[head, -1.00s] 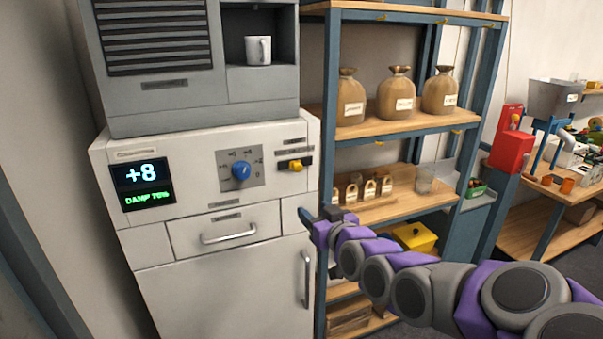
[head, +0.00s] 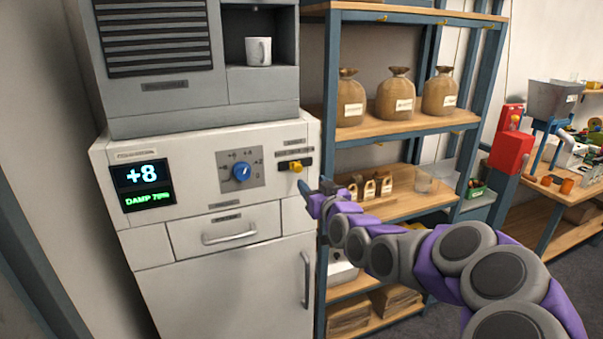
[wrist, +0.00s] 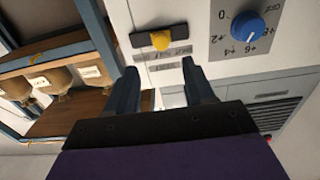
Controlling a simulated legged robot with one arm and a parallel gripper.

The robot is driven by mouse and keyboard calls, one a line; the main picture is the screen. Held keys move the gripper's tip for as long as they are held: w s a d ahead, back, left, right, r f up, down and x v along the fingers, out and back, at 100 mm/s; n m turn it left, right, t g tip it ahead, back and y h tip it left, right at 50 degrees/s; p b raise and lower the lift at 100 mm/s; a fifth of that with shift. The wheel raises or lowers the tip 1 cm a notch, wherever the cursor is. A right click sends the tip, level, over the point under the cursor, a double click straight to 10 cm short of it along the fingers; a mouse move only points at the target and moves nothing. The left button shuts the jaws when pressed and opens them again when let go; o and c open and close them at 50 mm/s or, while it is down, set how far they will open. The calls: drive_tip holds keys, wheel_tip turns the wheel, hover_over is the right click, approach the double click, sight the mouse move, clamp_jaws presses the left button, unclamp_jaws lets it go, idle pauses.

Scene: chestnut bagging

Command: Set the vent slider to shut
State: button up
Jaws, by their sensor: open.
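The vent slider is a small yellow knob (head: 297,167) in a dark horizontal slot at the right of the white cabinet's front panel. In the wrist view, which is turned over, the yellow knob (wrist: 160,41) sits near the middle of its dark slot (wrist: 168,36), with labels beside it. My gripper (head: 312,192) is just right of and below the knob in the head view. In the wrist view my gripper (wrist: 158,72) is open and empty, its two fingers apart on either side of the knob's line, and the knob appears beyond the fingertips.
A blue dial (head: 242,171) is left of the slider, and a display (head: 144,184) reads +8 and DAMP 70%. A drawer handle (head: 229,236) and door handle (head: 306,279) stick out below. A shelf (head: 400,207) with sacks and tagged items stands close on the right.

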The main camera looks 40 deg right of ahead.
sight(299, 169)
drive_tip(key=x, duration=0.9)
drive_tip(key=shift+a+f+b, duration=0.1)
drive_tip(key=shift+a+b, duration=0.05)
drive_tip(key=shift+b, duration=0.15)
drive_tip(key=shift+s, duration=0.1)
clamp_jaws()
